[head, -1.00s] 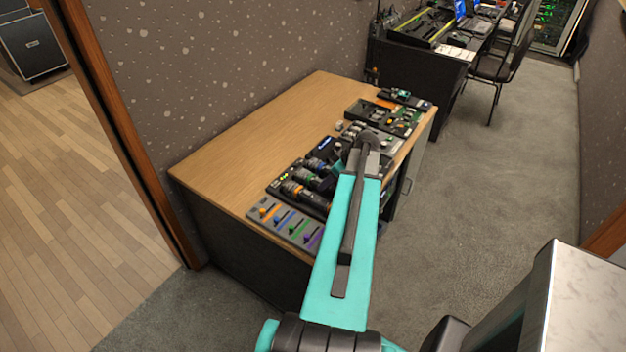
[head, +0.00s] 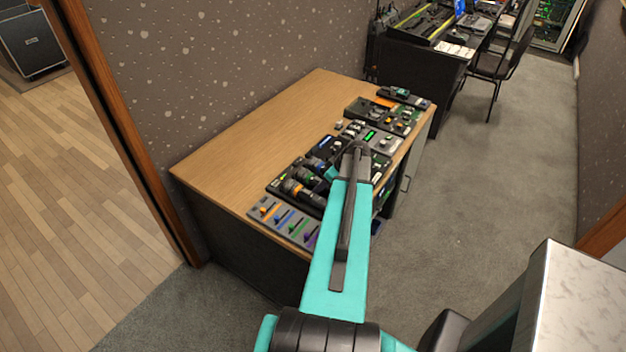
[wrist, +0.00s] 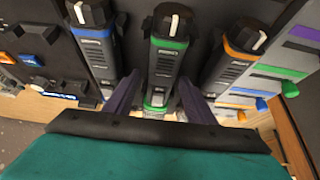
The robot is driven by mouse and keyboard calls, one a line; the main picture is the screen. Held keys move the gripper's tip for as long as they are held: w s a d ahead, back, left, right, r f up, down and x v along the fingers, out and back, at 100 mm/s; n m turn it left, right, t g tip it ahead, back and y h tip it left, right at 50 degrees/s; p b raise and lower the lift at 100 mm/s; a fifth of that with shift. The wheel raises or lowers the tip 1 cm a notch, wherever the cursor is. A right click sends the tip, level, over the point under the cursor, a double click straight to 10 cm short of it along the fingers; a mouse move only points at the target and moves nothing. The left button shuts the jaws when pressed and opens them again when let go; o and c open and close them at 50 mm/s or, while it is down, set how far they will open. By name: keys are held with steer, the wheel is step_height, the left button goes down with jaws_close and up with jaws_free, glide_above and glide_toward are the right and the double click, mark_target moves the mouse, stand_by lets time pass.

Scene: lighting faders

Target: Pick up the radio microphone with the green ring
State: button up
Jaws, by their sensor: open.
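The radio microphone with the green ring (wrist: 163,60) lies in the middle of three dark handheld units in the wrist view, with a white mark on its end and green bands. My gripper (wrist: 158,86) is open, with one dark finger on each side of its body. Whether the fingers touch it, I cannot tell. The blue-ringed microphone (wrist: 98,50) lies to its left and the orange-ringed one (wrist: 232,62) to its right. In the head view, the microphones sit near the front of the wooden desk (head: 250,130), and my arm hides most of the gripper.
A fader panel (wrist: 285,70) with coloured sliders lies right of the orange microphone. It is also at the near desk corner in the head view (head: 283,221). Other control boxes (head: 380,118) stand farther along. The desk's wall side is bare.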

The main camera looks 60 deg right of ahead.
jaws_close()
steer(key=shift+r, duration=0.2)
stand_by(0.3)
steer(key=shift+r+b, duration=1)
steer(key=shift+r, duration=0.35)
steer(key=shift+s+r, duration=0.1)
steer(key=shift+r, duration=0.1)
steer(key=s+a+r+b, duration=0.1)
steer(key=s+b, duration=0.4)
steer(key=s, duration=1)
steer(key=shift+s+a+r+b, duration=0.15)
steer(key=shift+s+r+b, duration=0.15)
steer(key=shift+s, duration=0.05)
